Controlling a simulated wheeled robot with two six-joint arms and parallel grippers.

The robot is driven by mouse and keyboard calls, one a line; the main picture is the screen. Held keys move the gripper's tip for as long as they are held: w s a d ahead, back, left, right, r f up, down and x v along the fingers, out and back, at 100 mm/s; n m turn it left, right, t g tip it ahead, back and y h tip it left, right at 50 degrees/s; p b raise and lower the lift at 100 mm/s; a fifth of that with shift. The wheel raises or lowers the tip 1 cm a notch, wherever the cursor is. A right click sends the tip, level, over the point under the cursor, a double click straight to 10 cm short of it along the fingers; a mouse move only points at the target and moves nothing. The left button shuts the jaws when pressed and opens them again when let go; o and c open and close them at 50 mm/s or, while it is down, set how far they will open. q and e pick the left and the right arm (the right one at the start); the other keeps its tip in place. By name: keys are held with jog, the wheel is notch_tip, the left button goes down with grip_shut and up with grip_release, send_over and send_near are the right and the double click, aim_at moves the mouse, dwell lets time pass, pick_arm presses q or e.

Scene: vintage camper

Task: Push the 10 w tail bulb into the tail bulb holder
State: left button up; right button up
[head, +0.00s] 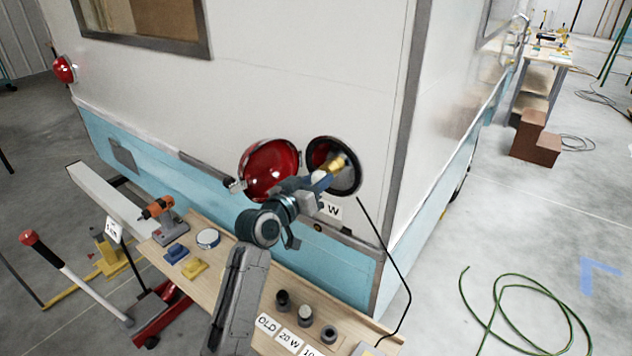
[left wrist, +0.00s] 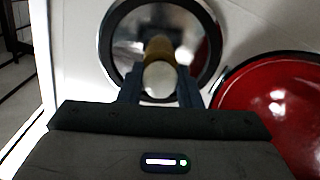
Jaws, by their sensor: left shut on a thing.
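The round tail lamp housing (head: 352,183) is open on the camper's rear wall, with a dark rim and a shiny inside. It also fills the top of the left wrist view (left wrist: 115,45). My left gripper (head: 322,182) is at the housing's mouth, shut on the tail bulb, whose pale glass (left wrist: 160,79) shows between the fingers. A brass part (head: 338,163) lies just beyond the fingertips, in line with the bulb, and shows in the left wrist view (left wrist: 159,48). I cannot tell where bulb base and holder meet, or how deep the bulb sits.
The red lens (head: 268,168) hangs open left of the housing, close to my gripper. A wooden bench (head: 225,250) below holds a drill (head: 160,210), labels and several dark cups (head: 305,314). A black cable (head: 390,240) hangs at the right.

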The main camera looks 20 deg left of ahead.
pick_arm(q)
jog(key=o, duration=1)
jog(key=shift+o, duration=0.2)
